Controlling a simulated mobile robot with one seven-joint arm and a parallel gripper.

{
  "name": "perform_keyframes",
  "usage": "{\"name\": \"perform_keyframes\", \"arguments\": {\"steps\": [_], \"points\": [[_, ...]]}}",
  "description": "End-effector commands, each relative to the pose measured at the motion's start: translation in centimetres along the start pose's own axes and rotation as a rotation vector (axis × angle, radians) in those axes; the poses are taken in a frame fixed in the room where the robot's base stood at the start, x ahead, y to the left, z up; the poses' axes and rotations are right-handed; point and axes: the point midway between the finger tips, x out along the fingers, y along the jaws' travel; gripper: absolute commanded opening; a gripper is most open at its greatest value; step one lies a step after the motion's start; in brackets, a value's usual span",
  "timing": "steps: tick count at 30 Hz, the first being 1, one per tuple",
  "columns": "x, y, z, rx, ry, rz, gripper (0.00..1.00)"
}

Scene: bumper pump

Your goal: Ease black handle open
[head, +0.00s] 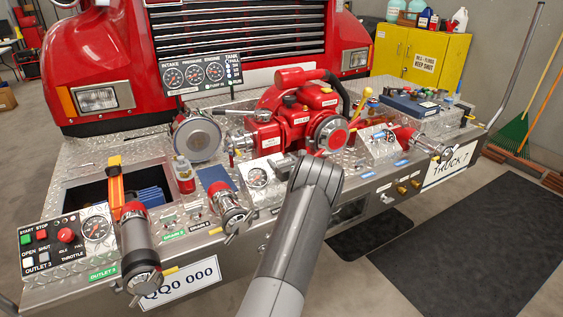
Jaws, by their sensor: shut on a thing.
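My arm (290,245) reaches up from the bottom of the head view to the middle of the bumper. Its wrist bends left at the top. My gripper (283,166) sits left of the wrist, just below the red pump (297,122) and right of a small gauge (258,178). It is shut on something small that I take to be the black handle. The handle itself is mostly hidden by the gripper and wrist, so its angle cannot be told.
A large capped inlet (196,138) stands left of the pump. Red-and-metal outlets (230,208) stick out at the front left. A red nozzle (415,140) and a blue box (408,104) are to the right. The floor mat (480,240) at right is clear.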

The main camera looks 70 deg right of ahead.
Motion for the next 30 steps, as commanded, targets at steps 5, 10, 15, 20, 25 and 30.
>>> {"name": "perform_keyframes", "arguments": {"steps": [5, 10, 15, 20, 25, 30], "points": [[-0.2, 0.0, 0.5, -0.001, -0.001, 0.001, 0.32], [-1.5, -0.1, 2.7, -0.002, -0.002, 0.0, 0.32], [-2.4, 0.0, 4.1, -0.001, -0.002, 0.001, 0.32], [-2.5, 0.0, 4.4, 0.0, -0.003, 0.001, 0.32], [-2.6, 0.0, 4.4, -0.001, -0.005, 0.002, 0.32], [-2.5, 0.0, 4.4, -0.001, -0.004, 0.001, 0.86]]}}
